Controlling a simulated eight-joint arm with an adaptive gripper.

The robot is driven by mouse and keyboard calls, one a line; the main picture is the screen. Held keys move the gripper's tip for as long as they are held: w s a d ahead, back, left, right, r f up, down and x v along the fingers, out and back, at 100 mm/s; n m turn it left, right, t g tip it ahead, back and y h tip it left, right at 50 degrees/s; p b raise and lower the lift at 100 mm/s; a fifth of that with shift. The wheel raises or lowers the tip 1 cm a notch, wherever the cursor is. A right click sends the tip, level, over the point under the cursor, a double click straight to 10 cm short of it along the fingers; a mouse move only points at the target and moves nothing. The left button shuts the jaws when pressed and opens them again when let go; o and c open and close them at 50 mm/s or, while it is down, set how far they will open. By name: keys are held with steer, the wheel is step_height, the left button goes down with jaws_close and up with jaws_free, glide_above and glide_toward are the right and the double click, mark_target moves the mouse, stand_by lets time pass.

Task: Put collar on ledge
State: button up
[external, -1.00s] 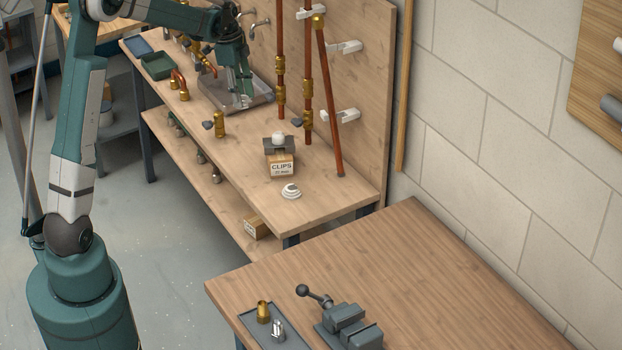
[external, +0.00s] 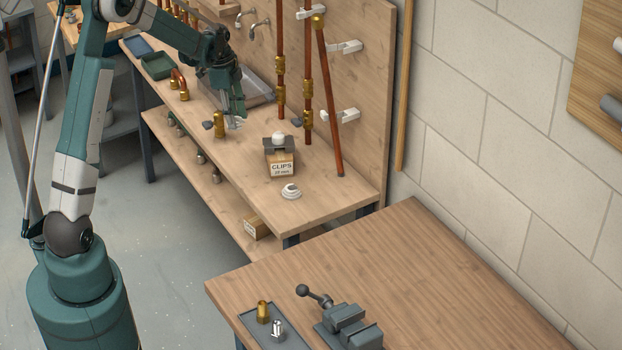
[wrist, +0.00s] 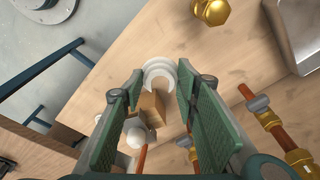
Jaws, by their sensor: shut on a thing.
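My gripper (external: 235,121) is above the workbench, right of the metal tray and close to the brass fitting. In the wrist view its two fingers (wrist: 160,85) are shut on a pale ring, which appears to be the collar (wrist: 160,69). In the external view the collar is small and pale at the fingertips, and its outline is unclear. A small wooden ledge (external: 221,9) juts from the back panel at the top, partly cut off. I cannot tell for sure that this is the task's ledge.
A brass fitting (external: 219,125) stands near my gripper. A white stepped flange (external: 291,192) lies near the bench end. Copper pipes (external: 307,85) stand behind.

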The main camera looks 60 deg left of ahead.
steer(key=shift+c, duration=0.2)
glide_above(238, 151)
steer(key=shift+s+a+f+b, duration=0.1)
steer(key=shift+a+f+b, duration=0.1)
steer(key=shift+f, duration=1.4)
steer(key=shift+s+a+f+b, duration=0.1)
steer(key=shift+f+b, duration=0.1)
steer(key=shift+f, duration=1.35)
steer(key=shift+f, duration=0.1)
steer(key=shift+f, duration=1.75)
steer(key=shift+f+b, duration=0.15)
steer(key=shift+b, duration=0.2)
steer(key=o, duration=0.8)
steer(key=shift+r, duration=0.2)
steer(key=r, duration=0.4)
steer(key=s+r+p, duration=0.1)
steer(key=r, duration=0.3)
steer(key=a+r, duration=0.1)
steer(key=r, duration=0.2)
steer(key=shift+s+a+r+p, duration=0.1)
steer(key=shift+s+r+p, duration=0.05)
steer(key=shift+r+p, duration=0.2)
